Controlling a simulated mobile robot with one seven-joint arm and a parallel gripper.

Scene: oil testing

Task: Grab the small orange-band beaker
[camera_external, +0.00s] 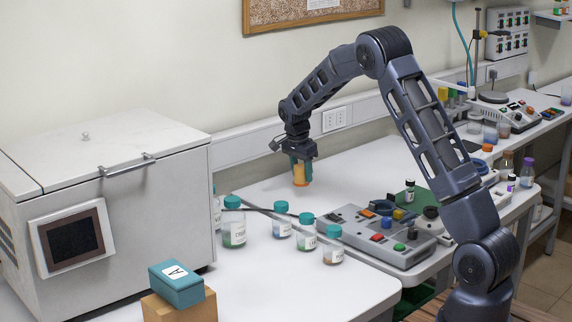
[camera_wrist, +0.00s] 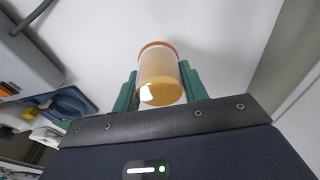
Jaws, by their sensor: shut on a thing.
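The small orange-band beaker (camera_wrist: 159,80) is between the green fingers of my gripper (camera_wrist: 158,90) in the wrist view. It holds yellow-orange content and has an orange band at its far end. In the external view the beaker (camera_external: 300,174) hangs from my gripper (camera_external: 300,160) over the white bench, near the wall. My gripper is shut on it. The beaker looks roughly upright, and I cannot tell whether its bottom touches the bench.
Several teal-capped jars (camera_external: 282,220) stand on the front bench, with a thin dark rod by them. A grey control panel (camera_external: 376,236) lies to their right. A large white box machine (camera_external: 110,190) stands at left. A teal box (camera_external: 176,284) sits on a wooden block.

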